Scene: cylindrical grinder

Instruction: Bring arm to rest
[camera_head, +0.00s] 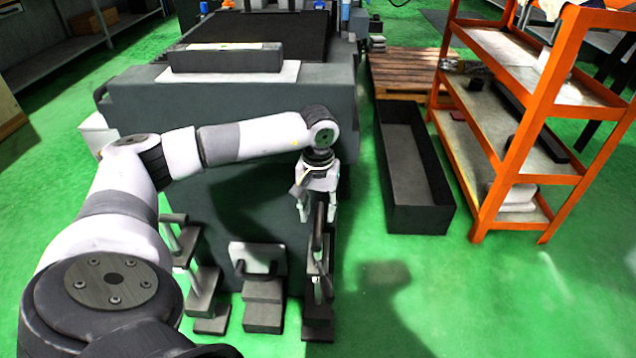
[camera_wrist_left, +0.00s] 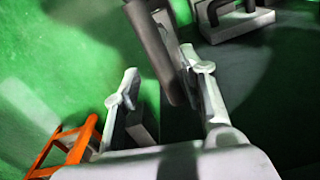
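My left arm (camera_head: 255,137) comes in from the left and is bent, with its forearm reaching across the front of the grey machine. My left gripper (camera_head: 317,212) points down, with its two fingers apart. It is above or beside a dark upright handle (camera_head: 318,240) on a stepped block by the machine's front; the exact gap is not clear. In the left wrist view, the fingers (camera_wrist_left: 163,92) are spread and a dark bar (camera_wrist_left: 152,45) shows close to them, apparently not clamped. My right gripper is not in view.
The grey machine (camera_head: 235,110) fills the middle. More stepped blocks with handles (camera_head: 262,287) stand at its front. A long dark open bin (camera_head: 413,165) lies on the floor right of it, beside an orange shelf rack (camera_head: 545,100). Green floor (camera_head: 480,300) is clear at front right.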

